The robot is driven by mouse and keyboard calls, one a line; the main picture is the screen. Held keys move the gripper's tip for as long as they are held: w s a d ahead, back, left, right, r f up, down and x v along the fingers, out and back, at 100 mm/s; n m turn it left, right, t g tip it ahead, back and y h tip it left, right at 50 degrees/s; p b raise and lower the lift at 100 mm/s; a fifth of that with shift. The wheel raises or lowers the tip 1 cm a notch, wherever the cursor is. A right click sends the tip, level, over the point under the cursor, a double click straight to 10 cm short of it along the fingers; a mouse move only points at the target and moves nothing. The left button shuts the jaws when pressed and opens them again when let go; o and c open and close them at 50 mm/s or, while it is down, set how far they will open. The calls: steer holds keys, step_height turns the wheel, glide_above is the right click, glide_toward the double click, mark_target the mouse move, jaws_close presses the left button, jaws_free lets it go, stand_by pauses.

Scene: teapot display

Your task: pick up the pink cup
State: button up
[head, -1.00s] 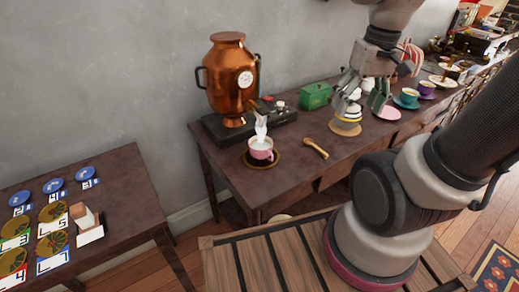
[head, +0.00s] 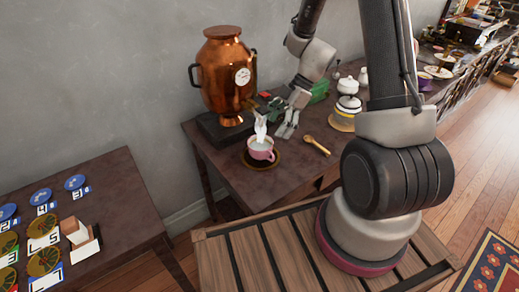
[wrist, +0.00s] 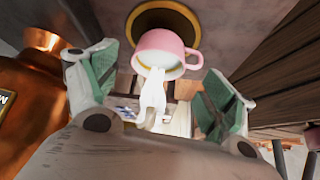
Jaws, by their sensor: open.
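The pink cup (head: 257,153) stands upright on a dark saucer (head: 277,164) on the table, below and left of my gripper (head: 286,131) in the head view. A white, steam-like shape (head: 261,129) rises from it. In the wrist view the pink cup (wrist: 160,42) is ahead, its handle to the right, with the saucer (wrist: 190,14) behind it. The white shape (wrist: 152,98) shows between my fingers. My gripper (wrist: 163,68) is open, fingers spread to either side, empty and not seen closed on the cup.
A copper samovar (head: 222,80) on a dark base stands left of my gripper; its copper side (wrist: 25,105) fills the wrist view's left. A wooden spoon (head: 316,145) lies right of the cup.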

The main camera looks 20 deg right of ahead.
mark_target(263, 141)
steer(key=shift+n, duration=0.4)
steer(key=x, duration=0.7)
steer(key=shift+a+f, duration=0.15)
steer(key=shift+a, duration=0.35)
steer(key=c, duration=1)
steer(key=shift+r, duration=0.25)
